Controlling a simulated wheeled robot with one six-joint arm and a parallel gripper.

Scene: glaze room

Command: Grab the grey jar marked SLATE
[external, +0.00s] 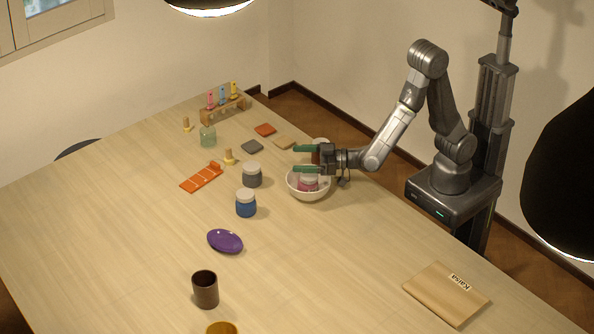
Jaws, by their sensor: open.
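The grey jar (252,180) with a pale lid stands upright on the table, left of my gripper and just behind a blue jar (246,209). I cannot read any marking on it in the external view. My gripper (296,158) is open, its two green fingers apart and pointing left toward the grey jar's side of the table. It is empty and short of the grey jar, above the far rim of a white bowl (295,188). A red jar with a pale lid (321,141) is partly hidden behind my gripper.
The bowl holds a pink jar (308,183). Near the grey jar are a wooden-handled stamp (229,157), a grey tile (252,146) and an orange strip (202,177). A purple dish (225,241) and brown cup (205,290) stand nearer.

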